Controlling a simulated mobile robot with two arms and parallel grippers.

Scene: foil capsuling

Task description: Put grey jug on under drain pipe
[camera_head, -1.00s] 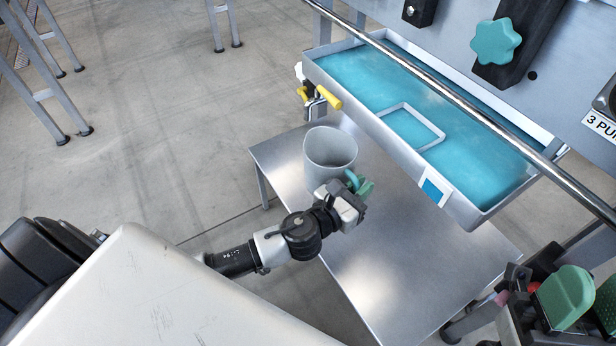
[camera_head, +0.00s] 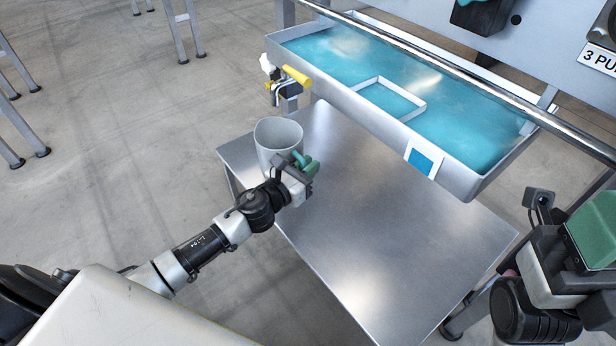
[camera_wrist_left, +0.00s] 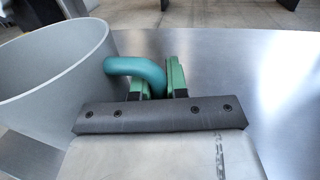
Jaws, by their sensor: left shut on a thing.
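The grey jug (camera_head: 277,146) is upright at the back left corner of the metal table, below the drain pipe's valve (camera_head: 288,90) and slightly left of it in the head view. I cannot tell whether its base touches the table. My left gripper (camera_head: 307,164) is on the jug's right side, shut on its teal handle. In the left wrist view, the jug (camera_wrist_left: 45,80) stands left of the green fingers (camera_wrist_left: 160,78), which are around the teal handle (camera_wrist_left: 133,66). My right gripper (camera_head: 592,240) is at the right edge, partly cut off, away from the jug.
The metal table (camera_head: 370,240) is bare to the right of the jug. A tray with a blue floor (camera_head: 462,120) overhangs its back edge, with a metal rail (camera_head: 440,70) above. The yellow valve handle (camera_head: 297,76) juts out near the jug's rim.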

